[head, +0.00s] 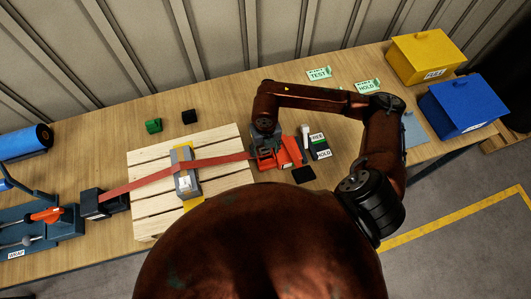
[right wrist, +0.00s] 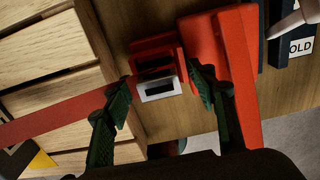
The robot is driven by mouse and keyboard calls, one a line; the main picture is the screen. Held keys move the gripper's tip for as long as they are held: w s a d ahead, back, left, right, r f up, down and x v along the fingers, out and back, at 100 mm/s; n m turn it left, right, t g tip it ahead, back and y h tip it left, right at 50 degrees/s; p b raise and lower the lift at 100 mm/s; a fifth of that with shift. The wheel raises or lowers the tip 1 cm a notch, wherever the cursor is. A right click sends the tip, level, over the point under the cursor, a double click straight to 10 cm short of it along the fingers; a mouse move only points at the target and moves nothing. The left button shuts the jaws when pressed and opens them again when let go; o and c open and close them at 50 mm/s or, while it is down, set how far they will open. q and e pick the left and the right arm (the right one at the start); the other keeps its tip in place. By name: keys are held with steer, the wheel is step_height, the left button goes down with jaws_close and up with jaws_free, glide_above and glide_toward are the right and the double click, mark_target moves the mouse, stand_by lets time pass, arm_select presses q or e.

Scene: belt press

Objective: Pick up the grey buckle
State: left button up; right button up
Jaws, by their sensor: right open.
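The grey buckle (right wrist: 158,90), a small pale frame with a dark slot, shows in the right wrist view just below a red frame-shaped part (right wrist: 155,55). My right gripper (right wrist: 160,95) has its two dark green fingers apart, one on each side of the buckle, with a gap on both sides. In the head view my right gripper (head: 264,145) is over the right end of the red strap (head: 150,178), and I cannot make out the buckle clearly there. The strap crosses a grey block (head: 186,172) on the wooden pallet (head: 150,220). My left gripper is not in view.
A red block (head: 289,152) lies right beside the gripper, with a dark labelled holder (head: 320,148) further right. A black box (head: 100,202) stands at the strap's left end. Yellow (head: 425,55) and blue (head: 463,107) bins stand at the right.

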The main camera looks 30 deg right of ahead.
steer(key=shift+c, duration=0.3)
steer(key=c, duration=1.4)
steer(key=shift+o, duration=0.2)
steer(key=shift+r, duration=0.1)
steer(key=shift+w+r, duration=0.1)
steer(key=shift+r, duration=0.4)
steer(key=s+a+r+b, duration=0.2)
steer(key=s+a+r, duration=0.6)
steer(key=a+r, duration=0.3)
steer(key=shift+s+a+r, duration=0.2)
steer(key=shift+a+r, duration=0.05)
steer(key=shift+r, duration=0.2)
